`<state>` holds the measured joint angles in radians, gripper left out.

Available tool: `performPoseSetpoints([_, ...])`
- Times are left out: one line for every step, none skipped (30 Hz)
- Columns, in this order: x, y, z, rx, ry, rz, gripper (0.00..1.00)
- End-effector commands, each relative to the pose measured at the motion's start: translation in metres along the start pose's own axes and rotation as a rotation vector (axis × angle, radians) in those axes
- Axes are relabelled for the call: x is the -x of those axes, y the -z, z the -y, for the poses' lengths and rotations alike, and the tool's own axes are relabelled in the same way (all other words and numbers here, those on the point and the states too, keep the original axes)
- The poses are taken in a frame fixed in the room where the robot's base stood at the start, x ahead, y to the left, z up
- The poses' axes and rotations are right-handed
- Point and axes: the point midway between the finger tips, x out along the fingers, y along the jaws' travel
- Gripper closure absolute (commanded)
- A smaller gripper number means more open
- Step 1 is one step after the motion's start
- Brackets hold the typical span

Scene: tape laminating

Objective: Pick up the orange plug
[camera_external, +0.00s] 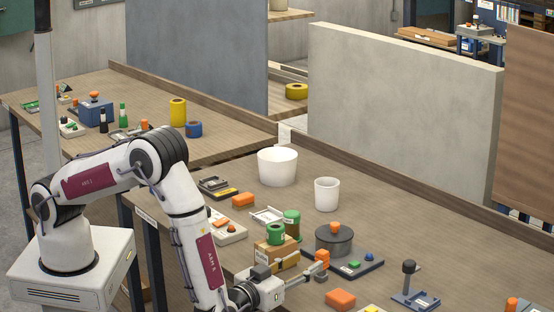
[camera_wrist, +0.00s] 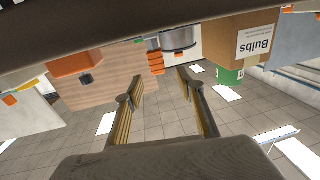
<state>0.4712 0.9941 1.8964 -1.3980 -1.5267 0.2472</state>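My gripper (camera_external: 306,270) is low over the front table, held nearly level, with its fingers apart. In the wrist view my gripper (camera_wrist: 157,88) is open, and nothing shows between its fingers. A small ribbed orange piece (camera_external: 322,258), which looks like the orange plug, is just beyond the fingertips. It also shows in the wrist view (camera_wrist: 156,64), ahead of the gap between the fingers. I cannot tell whether a fingertip touches it. A larger orange block (camera_external: 340,299) lies nearer the front; an orange block also shows in the wrist view (camera_wrist: 76,62).
A cardboard box (camera_external: 274,254) marked "Bulbs" in the wrist view (camera_wrist: 250,45) stands close beside my gripper, with green rolls (camera_external: 275,236) near it. A dark round pot (camera_external: 333,243) stands behind the orange piece. A black-handled device (camera_external: 410,285) is right. Bare tabletop (camera_external: 440,245) lies at back right.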

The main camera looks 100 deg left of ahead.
Motion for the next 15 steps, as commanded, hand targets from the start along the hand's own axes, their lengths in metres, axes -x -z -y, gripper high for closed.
performPoseSetpoints([-0.0018, -0.0001, 0.0002, 0.0, 0.001, 0.0, 0.62])
performPoseSetpoints([-0.0022, -0.0001, 0.0002, 0.0, 0.001, 0.0, 0.62])
performPoseSetpoints([-0.0024, -0.0001, 0.0002, 0.0, 0.0, 0.0, 0.62])
performPoseSetpoints([-0.0024, -0.0001, 0.0001, 0.0, 0.0, 0.0, 0.62])
performPoseSetpoints([-0.0023, -0.0001, 0.0001, 0.0, 0.0, 0.0, 0.62])
performPoseSetpoints([-0.0022, -0.0001, 0.0001, 0.0, 0.0, 0.0, 0.62])
performPoseSetpoints([-0.0022, -0.0001, 0.0002, 0.0, 0.0, 0.0, 0.62])
performPoseSetpoints([-0.0022, -0.0001, 0.0002, 0.0, 0.0, 0.0, 0.62])
performPoseSetpoints([-0.0022, -0.0001, 0.0002, 0.0, 0.0, 0.0, 0.62])
performPoseSetpoints([-0.0023, -0.0001, 0.0002, 0.0, 0.0, 0.0, 0.62])
performPoseSetpoints([-0.0026, -0.0001, 0.0002, 0.0, 0.001, 0.0, 0.62])
performPoseSetpoints([-0.0034, -0.0001, 0.0002, 0.0, 0.001, 0.0, 0.62])
performPoseSetpoints([-0.0044, -0.0002, 0.0002, 0.0, 0.001, 0.0, 0.62])
performPoseSetpoints([-0.0057, -0.0003, 0.0002, 0.0, 0.002, 0.0, 0.62])
performPoseSetpoints([-0.008, -0.0005, 0.0002, 0.0, 0.003, 0.0, 0.62])
